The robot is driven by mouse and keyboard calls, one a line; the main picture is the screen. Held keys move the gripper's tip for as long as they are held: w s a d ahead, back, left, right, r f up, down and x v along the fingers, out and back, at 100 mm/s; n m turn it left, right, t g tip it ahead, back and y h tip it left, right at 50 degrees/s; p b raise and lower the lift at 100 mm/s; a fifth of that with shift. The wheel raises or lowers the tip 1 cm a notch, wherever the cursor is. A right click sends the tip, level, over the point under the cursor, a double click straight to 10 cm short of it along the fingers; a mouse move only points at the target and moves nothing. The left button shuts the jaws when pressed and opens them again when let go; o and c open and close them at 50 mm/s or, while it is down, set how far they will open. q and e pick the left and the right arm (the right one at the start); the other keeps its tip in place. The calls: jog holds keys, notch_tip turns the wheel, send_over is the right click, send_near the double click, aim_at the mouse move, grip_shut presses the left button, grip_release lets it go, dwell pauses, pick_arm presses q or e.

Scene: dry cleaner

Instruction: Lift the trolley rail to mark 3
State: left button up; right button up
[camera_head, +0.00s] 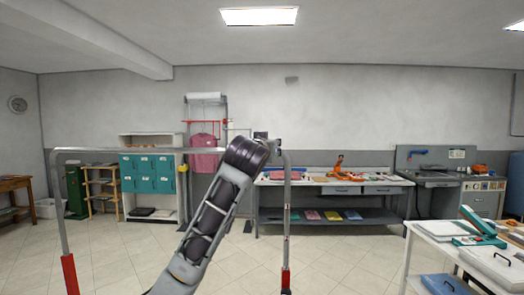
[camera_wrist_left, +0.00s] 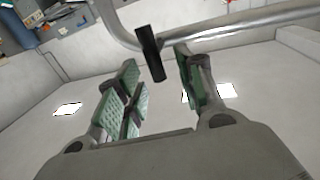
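The trolley rail (camera_head: 120,150) is a grey tube frame with a level top bar and two upright legs. Red sleeves (camera_head: 68,272) surround the lower legs; the right sleeve (camera_head: 285,278) is partly in view. My left arm rises to the rail's upper right corner in the head view, where its wrist hides most of the gripper. In the left wrist view my left gripper (camera_wrist_left: 157,66) is open, with green pads apart. A black bar-like piece (camera_wrist_left: 149,45) appears between the fingertips, with the rail tube (camera_wrist_left: 235,33) just beyond. Contact cannot be told. No mark numbers are readable. My right gripper is not in view.
A long grey workbench (camera_head: 340,189) with tools and folded cloths stands behind the rail. A table (camera_head: 410,255) with teal and grey items is at the front right. Teal lockers (camera_head: 147,172) stand at the back left. Tiled floor is clear between rail and workbench.

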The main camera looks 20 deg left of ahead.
pick_arm(q)
jog(key=s, duration=1)
jog(key=shift+d, duration=0.4)
